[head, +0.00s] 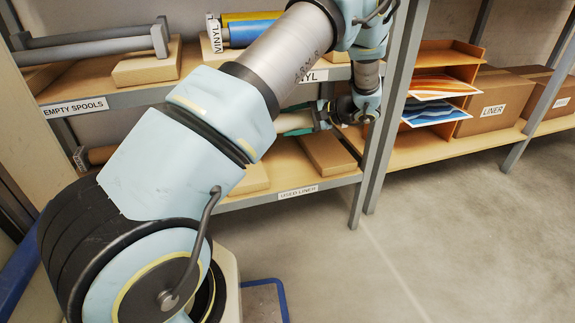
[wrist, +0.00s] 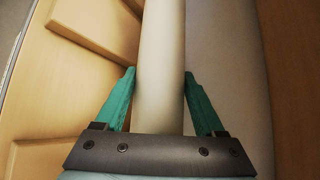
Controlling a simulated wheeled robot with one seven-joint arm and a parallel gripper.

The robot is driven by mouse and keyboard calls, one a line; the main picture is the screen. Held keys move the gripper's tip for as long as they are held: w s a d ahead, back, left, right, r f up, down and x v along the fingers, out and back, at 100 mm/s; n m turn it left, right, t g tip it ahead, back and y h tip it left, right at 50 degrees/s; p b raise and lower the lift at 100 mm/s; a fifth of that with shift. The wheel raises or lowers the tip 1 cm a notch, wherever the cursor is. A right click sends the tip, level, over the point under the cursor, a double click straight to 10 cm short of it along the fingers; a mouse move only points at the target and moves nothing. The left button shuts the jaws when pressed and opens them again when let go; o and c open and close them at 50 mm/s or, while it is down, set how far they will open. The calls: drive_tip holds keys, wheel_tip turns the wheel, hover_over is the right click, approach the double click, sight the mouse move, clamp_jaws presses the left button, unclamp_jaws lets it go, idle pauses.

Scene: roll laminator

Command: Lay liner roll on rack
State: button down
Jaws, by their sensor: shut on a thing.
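A pale cream roll, the liner roll (wrist: 160,40), runs lengthwise between the two teal fingers of my gripper (wrist: 160,74) in the wrist view. The fingers flank it on both sides, shut on it. In the head view my gripper (head: 302,128) is at the lower shelf, largely covered by my arm, so most of the roll is hidden there. The lower shelf of the rack, labelled USED LINER (head: 298,192), carries wooden support blocks, one showing at the right (head: 328,154). I cannot tell whether the roll touches the blocks.
The upper shelf holds grey spools (head: 90,45) over an EMPTY SPOOLS label and yellow and blue vinyl rolls (head: 250,30). A brown roll end (head: 102,154) shows at the lower left. A grey rack post (head: 390,110) stands right of my gripper. Open floor (head: 460,230) lies at right.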

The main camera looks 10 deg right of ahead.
drive_tip(key=f+b, duration=0.1)
drive_tip(key=b, duration=0.2)
drive_tip(key=shift+d+b, duration=0.1)
drive_tip(key=shift+b, duration=0.2)
drive_tip(key=b, duration=0.4)
drive_tip(key=shift+r, duration=0.2)
drive_tip(key=shift+s+r+b, duration=0.1)
drive_tip(key=shift+s+b, duration=0.05)
drive_tip(key=shift+b, duration=0.55)
wheel_tip(320, 180, down, 10)
drive_tip(key=b, duration=0.5)
drive_tip(key=shift+r, duration=0.25)
drive_tip(key=shift+f, duration=0.25)
unclamp_jaws()
